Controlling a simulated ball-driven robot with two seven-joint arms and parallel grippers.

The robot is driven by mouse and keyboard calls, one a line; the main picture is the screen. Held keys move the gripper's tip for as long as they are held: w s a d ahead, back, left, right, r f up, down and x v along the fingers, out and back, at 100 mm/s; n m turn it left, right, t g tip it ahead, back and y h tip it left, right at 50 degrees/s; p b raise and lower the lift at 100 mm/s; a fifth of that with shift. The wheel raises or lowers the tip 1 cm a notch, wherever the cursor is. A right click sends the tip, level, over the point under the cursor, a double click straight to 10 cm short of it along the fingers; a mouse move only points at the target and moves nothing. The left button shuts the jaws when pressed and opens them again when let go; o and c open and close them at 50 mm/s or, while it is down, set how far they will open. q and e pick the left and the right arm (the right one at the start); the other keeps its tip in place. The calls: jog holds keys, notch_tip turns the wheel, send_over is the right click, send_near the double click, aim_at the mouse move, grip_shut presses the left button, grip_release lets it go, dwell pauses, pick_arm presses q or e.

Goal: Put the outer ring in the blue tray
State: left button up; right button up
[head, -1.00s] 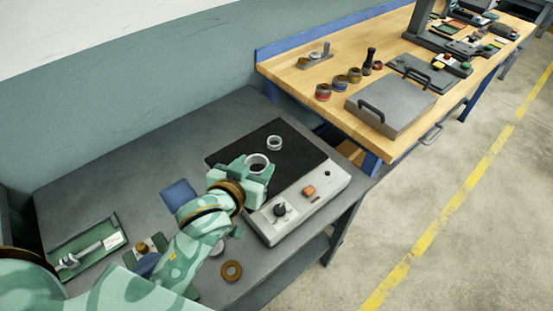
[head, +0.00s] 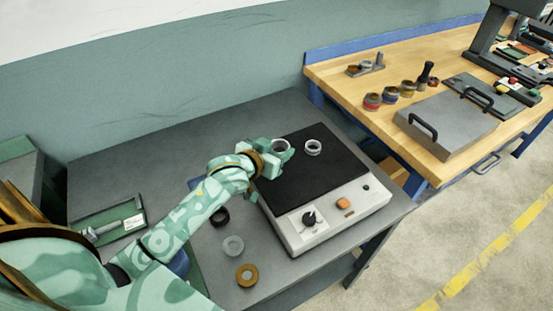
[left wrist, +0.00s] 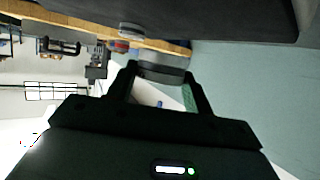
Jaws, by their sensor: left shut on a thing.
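My left gripper (head: 276,147) is shut on a silver ring (head: 281,145) over the back left of the machine's black plate (head: 318,176). In the left wrist view the grey ring (left wrist: 160,75) spans the gap between the fingertips (left wrist: 160,82). I cannot tell how far it is above the plate. A second silver ring (head: 313,147) lies on the plate to the right. My right gripper is not in view.
The grinder has a white front panel (head: 325,217) with a knob and an orange button. A black ring (head: 219,216), a silver disc (head: 233,246) and a brown ring (head: 247,275) lie left of it. A green tray (head: 110,224) holds a tool. A wooden bench stands right.

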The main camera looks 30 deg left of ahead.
pick_arm(q)
jog(key=f+b, duration=0.1)
jog(key=f, duration=0.1)
jog(key=f+b, duration=0.1)
jog(key=f, duration=0.1)
jog(key=shift+w+a, duration=0.2)
jog(key=shift+r, duration=0.15)
jog(key=o, duration=1.1)
